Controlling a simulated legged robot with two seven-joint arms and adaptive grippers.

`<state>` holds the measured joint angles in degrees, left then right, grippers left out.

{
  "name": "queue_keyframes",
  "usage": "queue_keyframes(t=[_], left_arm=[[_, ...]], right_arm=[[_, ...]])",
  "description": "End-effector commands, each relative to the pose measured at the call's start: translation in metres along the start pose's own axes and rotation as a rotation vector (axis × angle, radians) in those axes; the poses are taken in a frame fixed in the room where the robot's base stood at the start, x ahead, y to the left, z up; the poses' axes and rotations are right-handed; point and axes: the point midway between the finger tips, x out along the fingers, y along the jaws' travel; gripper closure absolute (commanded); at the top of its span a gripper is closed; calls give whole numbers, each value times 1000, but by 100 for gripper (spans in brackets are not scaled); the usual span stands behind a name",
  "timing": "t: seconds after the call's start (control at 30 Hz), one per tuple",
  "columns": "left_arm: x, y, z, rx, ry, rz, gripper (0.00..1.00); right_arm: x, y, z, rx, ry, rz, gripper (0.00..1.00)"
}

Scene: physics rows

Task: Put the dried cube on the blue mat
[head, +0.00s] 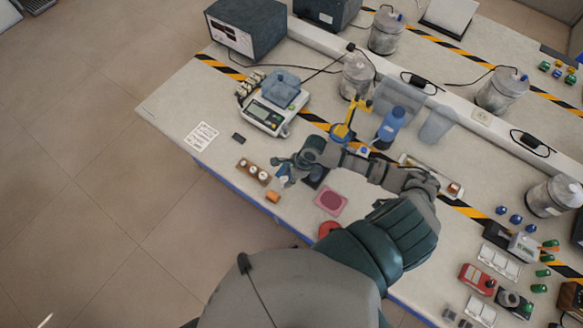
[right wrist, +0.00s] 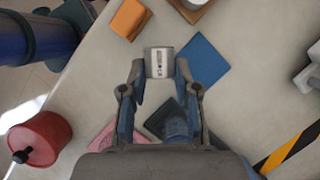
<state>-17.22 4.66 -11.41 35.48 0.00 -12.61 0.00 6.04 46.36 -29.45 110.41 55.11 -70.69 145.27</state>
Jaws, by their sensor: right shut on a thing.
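A small white-grey cube with dark print (right wrist: 158,61) is held between the fingertips of my right gripper (right wrist: 157,72), which is shut on it. The blue mat (right wrist: 207,62) lies flat just to the right of the cube in the right wrist view. The cube is beside the mat's left edge; I cannot tell how high it is above the table. In the head view my right gripper (head: 284,172) is over the near part of the bench, and the cube and mat are small and mostly hidden there. My left gripper is not in view.
An orange block (head: 273,197) and a wooden tray with round white items (head: 257,172) are close by. A pink mat (head: 330,200), a dark mat (head: 317,178) and a red round object (right wrist: 38,138) lie nearby. A scale (head: 264,115) stands farther back.

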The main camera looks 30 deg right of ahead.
Motion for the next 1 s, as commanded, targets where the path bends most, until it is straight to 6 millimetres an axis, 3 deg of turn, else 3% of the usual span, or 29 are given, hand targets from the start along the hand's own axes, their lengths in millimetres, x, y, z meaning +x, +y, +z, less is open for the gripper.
queue_keyframes(t=[0.1,0.27,0.43,0.63,0.8,0.83,0.93,1.0], left_arm=[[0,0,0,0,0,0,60],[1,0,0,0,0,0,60],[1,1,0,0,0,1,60],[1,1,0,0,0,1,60],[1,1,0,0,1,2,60],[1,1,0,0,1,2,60],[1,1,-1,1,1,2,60],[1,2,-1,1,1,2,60]], right_arm=[[-2,-30,-12,2,1,-3,100],[-2,-52,-20,0,0,-1,100],[4,-56,-24,-1,1,2,100],[28,-56,-34,-2,0,1,100],[30,-56,-36,-2,1,1,100],[30,-56,-36,-2,1,1,67],[30,-56,-36,-2,1,2,44],[30,-56,-36,-2,1,2,44]])
